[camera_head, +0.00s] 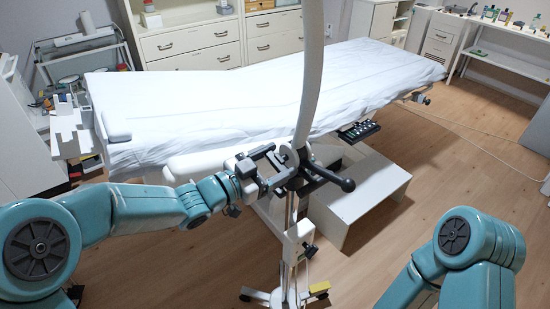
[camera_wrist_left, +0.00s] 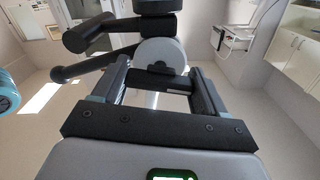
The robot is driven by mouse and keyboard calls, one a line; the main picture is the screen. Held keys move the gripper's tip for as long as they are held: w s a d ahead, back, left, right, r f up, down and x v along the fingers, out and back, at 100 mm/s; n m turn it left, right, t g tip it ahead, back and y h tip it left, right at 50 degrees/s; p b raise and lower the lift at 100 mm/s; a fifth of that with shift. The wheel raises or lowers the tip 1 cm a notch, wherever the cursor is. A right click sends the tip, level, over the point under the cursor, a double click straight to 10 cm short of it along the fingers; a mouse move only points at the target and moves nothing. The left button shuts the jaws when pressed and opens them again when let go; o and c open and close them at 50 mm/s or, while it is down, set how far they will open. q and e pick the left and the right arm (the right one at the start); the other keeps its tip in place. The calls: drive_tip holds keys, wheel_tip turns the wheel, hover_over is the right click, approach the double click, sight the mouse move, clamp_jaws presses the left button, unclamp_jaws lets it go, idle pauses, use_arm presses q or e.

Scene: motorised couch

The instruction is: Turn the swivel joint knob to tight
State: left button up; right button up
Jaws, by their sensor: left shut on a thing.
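The swivel joint (camera_head: 297,160) sits on a white pole stand in the middle of the head view. It has a pale round disc and black bars with a ball-ended handle (camera_head: 347,185). My left gripper (camera_head: 279,166) reaches it from the left and is shut on the dark swivel joint knob. In the left wrist view the knob (camera_wrist_left: 160,78) lies between the fingers of my left gripper (camera_wrist_left: 160,85), in front of the grey disc (camera_wrist_left: 160,55). The fingers partly hide the knob in the head view, and no tight marking is readable. My right gripper is out of view.
A couch with a white sheet (camera_head: 230,100) stands behind the joint. A white step (camera_head: 365,205) is right of the stand, whose wheeled base (camera_head: 285,298) is on the wooden floor. Drawers (camera_head: 190,45) line the back. The floor at right is mostly clear.

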use_arm(q)
drive_tip(key=shift+n+p, duration=0.45)
drive_tip(key=shift+n, duration=0.85)
drive_tip(key=o, duration=1.1)
drive_tip(key=shift+c, duration=0.2)
drive_tip(key=b+v, duration=0.1)
drive_tip(key=v, duration=1.5)
drive_tip(key=shift+s, duration=0.15)
